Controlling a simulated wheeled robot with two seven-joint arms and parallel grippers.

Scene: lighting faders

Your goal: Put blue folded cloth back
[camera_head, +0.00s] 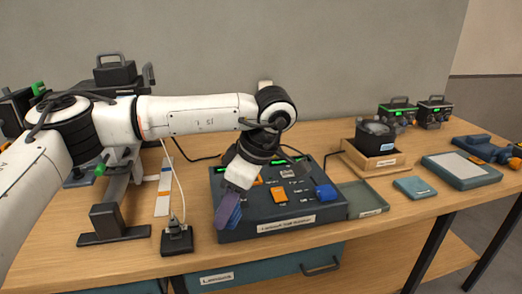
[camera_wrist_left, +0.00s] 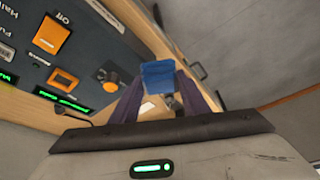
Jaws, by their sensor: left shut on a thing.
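My left gripper (camera_head: 228,208) has purple fingers and points down at the front left edge of the lighting console (camera_head: 290,226). It is shut on a small blue thing, which I take to be the blue folded cloth (camera_wrist_left: 158,75); in the left wrist view it sits between the fingertips (camera_wrist_left: 160,92). In the head view the fingers mostly hide it. A flat teal square (camera_head: 415,187) lies on the table to the right, beside a shallow green tray (camera_head: 372,208) that looks empty. My right gripper is not in view.
A wooden box (camera_head: 375,160) with a dark device stands behind the tray. A small black stand with a cable (camera_head: 177,240) is left of the console. A teal case (camera_head: 462,170) lies at right.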

